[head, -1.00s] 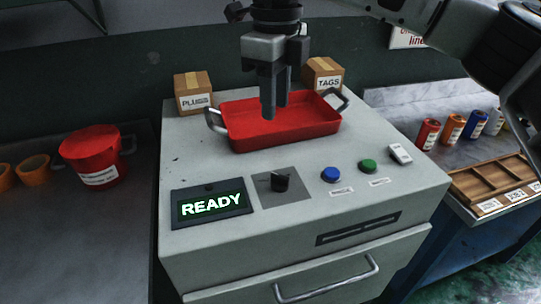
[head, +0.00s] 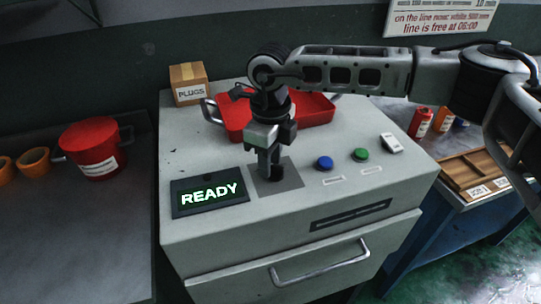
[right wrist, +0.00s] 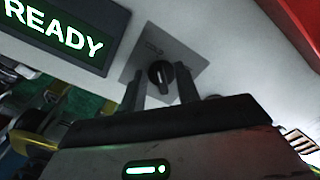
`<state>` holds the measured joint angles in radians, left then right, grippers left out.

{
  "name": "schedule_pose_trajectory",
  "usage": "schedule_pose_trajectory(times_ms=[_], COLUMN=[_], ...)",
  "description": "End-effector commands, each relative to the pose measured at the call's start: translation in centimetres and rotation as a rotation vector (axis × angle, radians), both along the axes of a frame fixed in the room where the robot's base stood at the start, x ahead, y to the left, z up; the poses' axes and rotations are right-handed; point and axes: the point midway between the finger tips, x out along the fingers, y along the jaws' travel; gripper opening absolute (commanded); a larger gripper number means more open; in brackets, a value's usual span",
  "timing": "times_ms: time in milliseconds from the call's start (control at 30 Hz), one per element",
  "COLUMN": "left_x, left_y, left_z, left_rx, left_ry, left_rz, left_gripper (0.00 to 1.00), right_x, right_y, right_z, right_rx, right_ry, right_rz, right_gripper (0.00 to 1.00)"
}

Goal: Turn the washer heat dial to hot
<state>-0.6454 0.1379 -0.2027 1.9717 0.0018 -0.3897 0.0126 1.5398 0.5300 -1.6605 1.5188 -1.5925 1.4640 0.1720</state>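The heat dial (right wrist: 160,75) is a black knob on a grey square plate (right wrist: 188,60); its small marks are too faint to read. In the head view, the plate (head: 292,180) sits on the washer's sloping top beside the READY display (head: 209,196), and the knob is mostly hidden by my gripper. My right gripper (head: 268,172) points down over the plate. In the right wrist view, its fingers (right wrist: 161,92) are apart, one on each side of the knob; I cannot tell whether they touch it. My left gripper is not in view.
Blue (head: 325,163) and green (head: 361,155) buttons and a white switch (head: 391,143) are right of the dial. A red tray (head: 318,115) and PLUGS box (head: 189,84) stand behind. A red pot (head: 92,148) is left; a wooden tray (head: 470,172) is right.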

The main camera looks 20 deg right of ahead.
Motion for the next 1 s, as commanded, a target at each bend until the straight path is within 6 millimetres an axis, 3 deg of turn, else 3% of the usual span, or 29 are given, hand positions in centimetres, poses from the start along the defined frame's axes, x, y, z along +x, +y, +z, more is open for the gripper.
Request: schedule_pose_trajectory(times_ms=[167, 267, 300, 667, 1000], left_x=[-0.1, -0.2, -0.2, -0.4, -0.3], left_y=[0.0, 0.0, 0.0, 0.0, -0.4], left_z=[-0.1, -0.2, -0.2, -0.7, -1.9], left_rx=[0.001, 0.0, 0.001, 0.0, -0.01], left_ry=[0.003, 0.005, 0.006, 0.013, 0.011], left_rz=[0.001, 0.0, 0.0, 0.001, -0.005], left_gripper=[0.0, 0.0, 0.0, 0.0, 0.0], right_x=[0.0, 0.0, 0.0, 0.0, 0.2], right_y=[0.0, 0.0, 0.0, 0.0, -0.2], right_z=[0.0, 0.0, 0.0, -0.1, -0.3], right_rx=[0.0, 0.0, 0.0, 0.0, 0.001], right_ry=[0.0, 0.0, 0.0, 0.0, -0.001], right_rz=[0.0, 0.0, 0.0, -0.03, -0.236], right_gripper=[0.32, 0.04, 0.0, 0.0, 0.0])
